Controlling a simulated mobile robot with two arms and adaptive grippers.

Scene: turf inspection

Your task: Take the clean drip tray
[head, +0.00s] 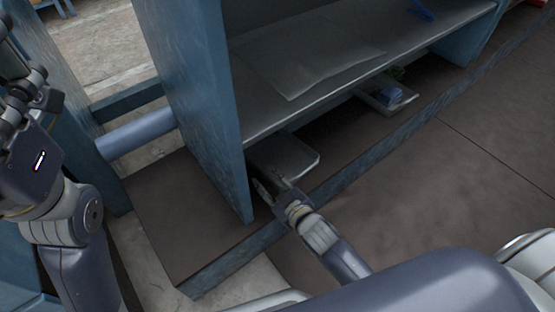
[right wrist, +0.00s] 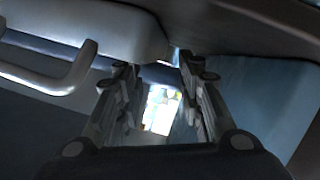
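A plain grey tray (head: 290,153) with a rounded rim sticks out from under the shelf board, and it looks empty. My right gripper (head: 268,190) is at its near left edge, low beside the blue upright. In the right wrist view, the right gripper's fingers (right wrist: 160,88) stand apart with nothing clearly between them. A pale rounded rim or bar (right wrist: 60,78) shows left of them; I cannot tell if it is the tray. My left gripper (head: 28,88) is raised at the left edge of the head view; its opening is unclear.
A second tray (head: 402,99) holding blue and green items sits further right under the shelf (head: 330,65). A blue upright panel (head: 200,100) stands close left of my right gripper. A blue-grey lip (head: 340,180) runs along the front. Open brown floor lies right.

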